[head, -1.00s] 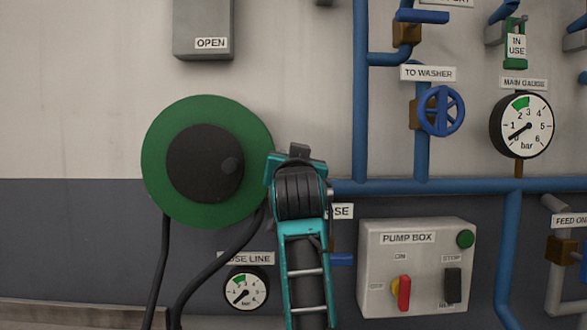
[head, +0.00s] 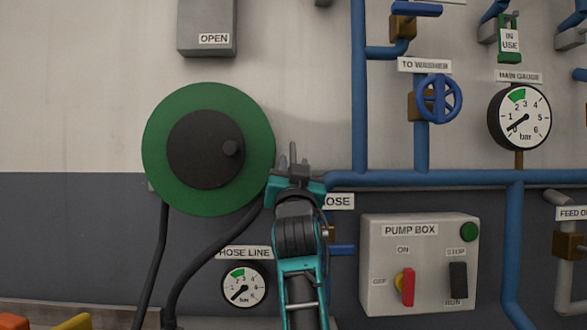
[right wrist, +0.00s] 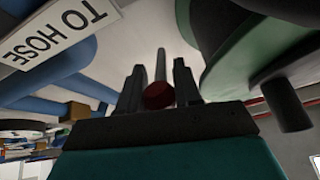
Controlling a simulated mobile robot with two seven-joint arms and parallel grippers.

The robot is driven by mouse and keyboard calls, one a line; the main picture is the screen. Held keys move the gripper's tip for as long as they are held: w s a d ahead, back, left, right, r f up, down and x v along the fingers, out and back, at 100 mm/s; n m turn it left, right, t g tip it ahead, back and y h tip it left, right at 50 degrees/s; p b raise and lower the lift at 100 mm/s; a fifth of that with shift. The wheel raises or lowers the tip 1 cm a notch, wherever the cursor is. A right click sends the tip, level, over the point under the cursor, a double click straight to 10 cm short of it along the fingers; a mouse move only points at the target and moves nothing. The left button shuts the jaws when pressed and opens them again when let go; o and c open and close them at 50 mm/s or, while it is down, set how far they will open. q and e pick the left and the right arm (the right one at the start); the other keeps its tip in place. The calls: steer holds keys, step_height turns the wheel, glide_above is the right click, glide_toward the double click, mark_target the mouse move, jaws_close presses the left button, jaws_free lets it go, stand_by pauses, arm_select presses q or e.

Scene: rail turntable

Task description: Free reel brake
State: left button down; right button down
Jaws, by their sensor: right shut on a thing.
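My right gripper (head: 293,165) is just right of the reel's rim, fingers pointing up. In the right wrist view, the gripper (right wrist: 158,88) has its two dark fingers on either side of a dark red knob (right wrist: 158,96) on a thin grey rod (right wrist: 161,64), apparently the brake lever. The gripper is shut on this knob. In the head view the knob is hidden by my gripper. My left gripper is not in view.
Black hoses (head: 205,255) hang below the reel beside the hose line gauge (head: 244,286). The pump box (head: 380,285) stands right of my arm. A horizontal blue pipe (head: 440,178) and a "TO HOSE" label (right wrist: 62,38) are close to my gripper.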

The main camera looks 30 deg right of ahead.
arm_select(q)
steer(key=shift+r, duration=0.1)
arm_select(e)
steer(key=shift+w+f, duration=0.2)
steer(key=shift+f, duration=0.2)
steer(key=c, duration=1.1)
jaws_free()
steer(key=shift+d, duration=0.1)
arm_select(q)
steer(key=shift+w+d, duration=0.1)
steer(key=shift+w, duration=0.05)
arm_select(e)
steer(key=shift+r, duration=0.15)
steer(key=shift+s, duration=0.15)
arm_select(q)
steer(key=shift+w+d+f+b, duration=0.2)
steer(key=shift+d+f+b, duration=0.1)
steer(key=shift+b, duration=0.4)
arm_select(e)
steer(key=v, duration=1.2)
steer(key=shift+s+a+f, duration=0.2)
steer(key=shift+s+f, duration=0.05)
steer(key=shift+s, duration=0.05)
